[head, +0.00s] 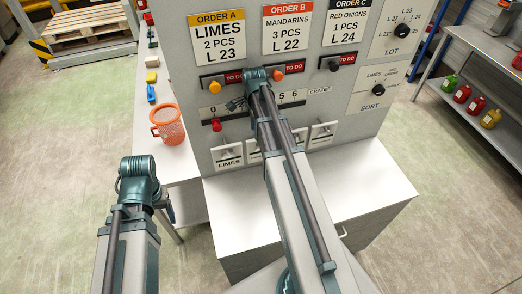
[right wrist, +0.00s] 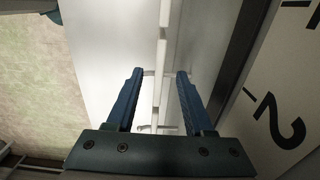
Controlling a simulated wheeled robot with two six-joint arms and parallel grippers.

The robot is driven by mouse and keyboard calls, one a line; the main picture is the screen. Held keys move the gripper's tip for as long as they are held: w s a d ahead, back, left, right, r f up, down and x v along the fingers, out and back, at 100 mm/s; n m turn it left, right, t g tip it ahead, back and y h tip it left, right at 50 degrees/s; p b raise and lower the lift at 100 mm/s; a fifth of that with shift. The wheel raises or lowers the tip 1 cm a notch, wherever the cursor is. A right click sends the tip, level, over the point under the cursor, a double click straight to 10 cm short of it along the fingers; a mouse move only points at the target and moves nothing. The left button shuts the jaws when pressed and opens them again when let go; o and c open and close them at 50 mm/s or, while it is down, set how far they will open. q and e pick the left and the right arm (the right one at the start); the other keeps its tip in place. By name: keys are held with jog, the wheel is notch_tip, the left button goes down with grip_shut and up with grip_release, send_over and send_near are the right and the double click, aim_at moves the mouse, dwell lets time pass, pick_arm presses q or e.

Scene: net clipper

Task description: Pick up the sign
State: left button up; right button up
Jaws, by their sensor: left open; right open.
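The grey panel carries three order signs: a yellow-topped ORDER A sign (head: 218,36) for limes, a red-topped ORDER B sign (head: 288,27) for mandarins and a black-topped ORDER C sign (head: 345,21) for red onions. Small white plates hang low on the panel, one marked LIMES (head: 228,155). My right gripper (head: 237,103) is in front of the panel near the number scale. In the right wrist view, its open fingers (right wrist: 160,73) stand either side of a narrow white edge, not clearly gripping it. My left gripper (head: 170,211) is low at left, mostly hidden by its wrist, away from the signs.
A white cabinet top (head: 345,180) lies below the panel. Dials sit at the panel's right. A shelf with coloured bottles (head: 462,94) stands at far right.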

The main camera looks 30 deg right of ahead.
aim_at(256, 148)
notch_tip(256, 148, down, 8)
jog(key=b, duration=0.8)
jog(key=shift+f, duration=0.25)
notch_tip(256, 148, down, 5)
jog(key=b, duration=0.5)
jog(key=shift+d+f, duration=0.1)
jog(key=shift+d, duration=0.05)
grip_shut()
